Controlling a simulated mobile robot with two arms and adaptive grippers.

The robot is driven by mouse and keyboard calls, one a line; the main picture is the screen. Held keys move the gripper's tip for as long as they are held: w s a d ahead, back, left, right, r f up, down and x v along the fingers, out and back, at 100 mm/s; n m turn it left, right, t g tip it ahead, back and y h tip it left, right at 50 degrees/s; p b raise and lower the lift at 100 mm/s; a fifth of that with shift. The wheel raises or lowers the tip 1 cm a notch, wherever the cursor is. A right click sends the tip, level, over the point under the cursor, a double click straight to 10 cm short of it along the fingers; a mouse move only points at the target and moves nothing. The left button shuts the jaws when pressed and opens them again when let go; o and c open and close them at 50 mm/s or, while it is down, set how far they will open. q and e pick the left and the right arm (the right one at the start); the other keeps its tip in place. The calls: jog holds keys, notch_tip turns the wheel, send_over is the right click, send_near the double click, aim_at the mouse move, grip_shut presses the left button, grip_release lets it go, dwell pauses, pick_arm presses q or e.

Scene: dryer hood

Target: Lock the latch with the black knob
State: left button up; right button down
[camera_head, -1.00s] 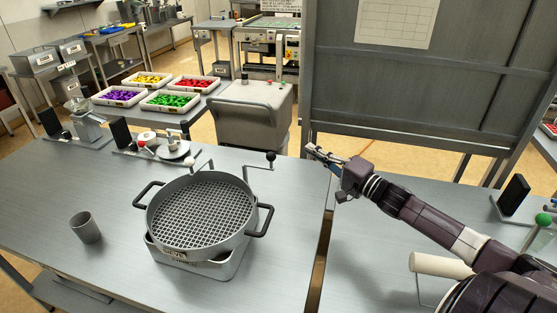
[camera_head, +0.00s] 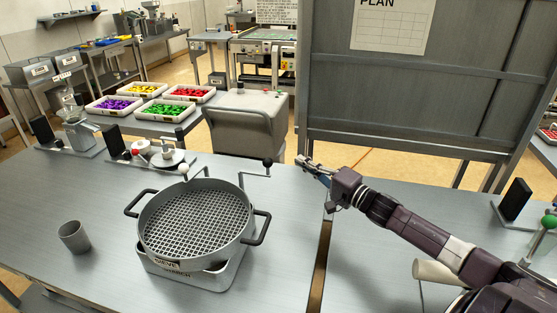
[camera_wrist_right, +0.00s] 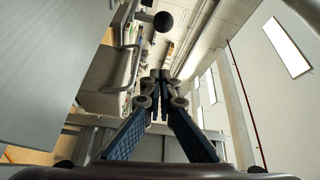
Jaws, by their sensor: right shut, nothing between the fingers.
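The black knob (camera_head: 267,162) tops a bent metal rod at the back right of the round sieve (camera_head: 195,220). The knob also shows in the right wrist view (camera_wrist_right: 163,21), beyond the fingertips and near the top edge. My right gripper (camera_head: 301,161) is just right of the knob, with a small gap between them in the head view. Its fingers (camera_wrist_right: 160,76) are shut and empty. A second rod with a white knob (camera_head: 183,168) stands at the back left of the sieve. My left gripper is not in view.
The sieve, with side handles, sits on a grey base (camera_head: 205,275). A grey cup (camera_head: 73,236) stands at left. Small devices (camera_head: 150,152) stand behind the sieve. A grey bin (camera_head: 247,122) and a large grey panel (camera_head: 400,100) are behind the table.

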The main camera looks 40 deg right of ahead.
jog(key=w+a+p, duration=0.2)
jog(key=w, duration=0.6)
jog(key=s+a+p, duration=0.1)
jog(key=s+a, duration=0.1)
jog(key=a, duration=0.1)
jog(key=shift+f+p, duration=0.15)
jog(key=shift+p, duration=0.25)
